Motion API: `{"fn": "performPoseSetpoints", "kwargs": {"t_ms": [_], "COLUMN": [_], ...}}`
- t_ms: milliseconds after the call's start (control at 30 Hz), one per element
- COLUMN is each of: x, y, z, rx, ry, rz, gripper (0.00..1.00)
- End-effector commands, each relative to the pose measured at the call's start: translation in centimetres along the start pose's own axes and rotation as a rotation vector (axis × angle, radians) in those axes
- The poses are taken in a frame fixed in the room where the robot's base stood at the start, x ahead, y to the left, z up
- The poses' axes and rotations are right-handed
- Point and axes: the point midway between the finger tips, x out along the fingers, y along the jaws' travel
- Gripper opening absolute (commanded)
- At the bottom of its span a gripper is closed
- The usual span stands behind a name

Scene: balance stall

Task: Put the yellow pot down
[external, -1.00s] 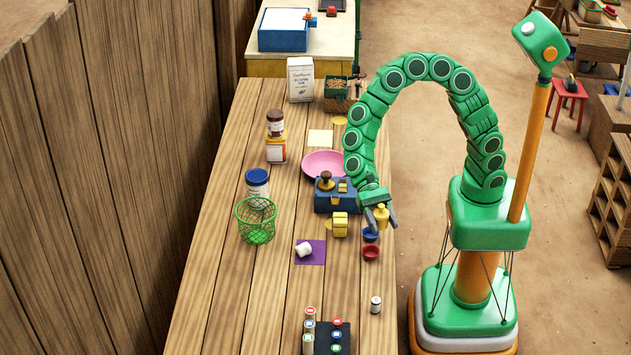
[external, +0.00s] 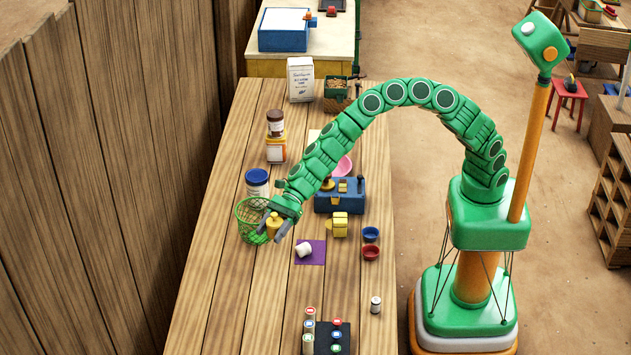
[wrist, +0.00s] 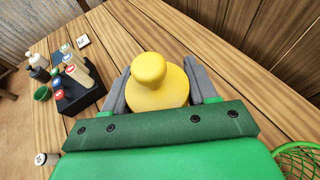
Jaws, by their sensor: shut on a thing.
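The yellow pot (wrist: 155,85) has a rounded body and a knob-like top. My gripper (external: 275,231) is shut on it, with one grey finger on each side in the wrist view. In the external view the yellow pot (external: 273,222) is at the right side of the green wire basket (external: 252,235), partly hidden by my gripper. I cannot tell how high above the wooden table (external: 225,290) it is.
A purple mat (external: 317,257) with a white piece (external: 304,249) lies right of my gripper. A blue-lidded jar (external: 257,182) stands behind the basket. A blue box (external: 347,204), a yellow block (external: 340,224) and two small bowls (external: 371,234) are further right. The table's front left is clear.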

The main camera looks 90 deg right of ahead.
Motion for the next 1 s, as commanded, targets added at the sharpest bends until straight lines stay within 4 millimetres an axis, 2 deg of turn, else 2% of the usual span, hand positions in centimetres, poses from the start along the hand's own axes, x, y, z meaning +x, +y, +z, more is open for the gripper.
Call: {"fn": "performPoseSetpoints", "kwargs": {"t_ms": [100, 400, 1000], "x": [0.8, 1.6, 2.1], "y": [-2.0, -5.6, -9.6], "z": [0.8, 1.9, 3.2], "rx": [0.031, 0.090, 0.164], "ry": [-0.004, -0.004, -0.002], "rz": [-0.079, -0.221, -0.407], "gripper": [0.15, 0.15, 0.15]}}
